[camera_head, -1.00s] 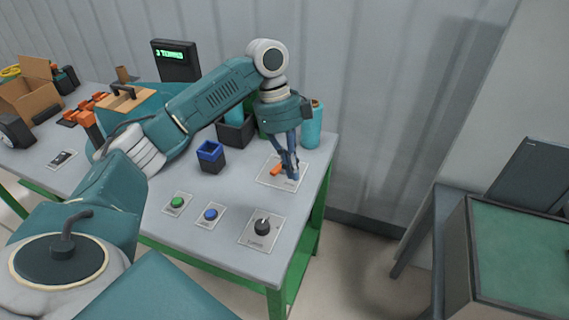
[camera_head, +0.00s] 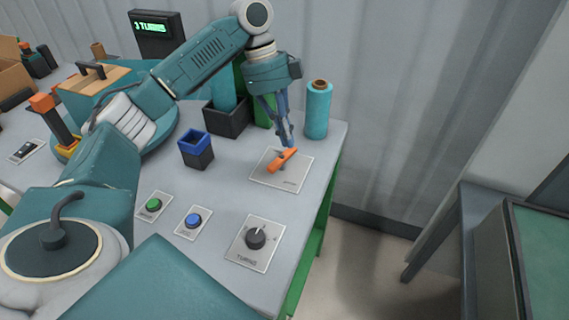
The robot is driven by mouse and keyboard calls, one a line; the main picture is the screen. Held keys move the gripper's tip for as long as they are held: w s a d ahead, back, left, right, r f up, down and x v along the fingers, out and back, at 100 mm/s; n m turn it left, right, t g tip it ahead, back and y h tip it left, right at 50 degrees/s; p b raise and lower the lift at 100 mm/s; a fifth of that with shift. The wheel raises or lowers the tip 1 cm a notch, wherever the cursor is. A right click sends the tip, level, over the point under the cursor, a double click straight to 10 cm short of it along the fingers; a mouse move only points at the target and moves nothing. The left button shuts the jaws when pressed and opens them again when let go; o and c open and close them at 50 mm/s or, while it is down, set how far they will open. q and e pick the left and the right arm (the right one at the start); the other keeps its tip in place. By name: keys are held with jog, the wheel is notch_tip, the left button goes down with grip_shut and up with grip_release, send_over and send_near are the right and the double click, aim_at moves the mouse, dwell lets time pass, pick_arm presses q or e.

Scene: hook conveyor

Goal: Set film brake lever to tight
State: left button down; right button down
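The film brake lever is an orange handle (camera_head: 281,161) on a light square plate (camera_head: 268,180) at the table's right side. The lever points from lower left to upper right. My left gripper (camera_head: 288,146) reaches down from above, its blue fingertips at the lever's upper right end. The fingers look close together, but I cannot tell whether they grip the lever or only touch it. Small lettering on the plate is too blurred to read. My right gripper is out of view.
A turns knob (camera_head: 256,238), a blue button (camera_head: 193,220) and a green button (camera_head: 154,204) sit nearer on the table. A teal film roll (camera_head: 317,110) stands behind the plate. A blue-rimmed cup (camera_head: 196,150) stands left. A display (camera_head: 156,28) reads 3 TURNS.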

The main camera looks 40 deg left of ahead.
aim_at(282, 159)
pick_arm(q)
jog(key=x, duration=0.6)
jog(key=p+x, duration=0.1)
jog(key=x, duration=0.3)
jog(key=shift+s+d+r, duration=0.1)
jog(key=shift+s+d, duration=0.1)
jog(key=shift+s, duration=0.05)
jog(key=a+p, duration=0.1)
jog(key=a, duration=0.2)
jog(key=shift+w+r, duration=0.15)
jog(key=shift+a, duration=0.6)
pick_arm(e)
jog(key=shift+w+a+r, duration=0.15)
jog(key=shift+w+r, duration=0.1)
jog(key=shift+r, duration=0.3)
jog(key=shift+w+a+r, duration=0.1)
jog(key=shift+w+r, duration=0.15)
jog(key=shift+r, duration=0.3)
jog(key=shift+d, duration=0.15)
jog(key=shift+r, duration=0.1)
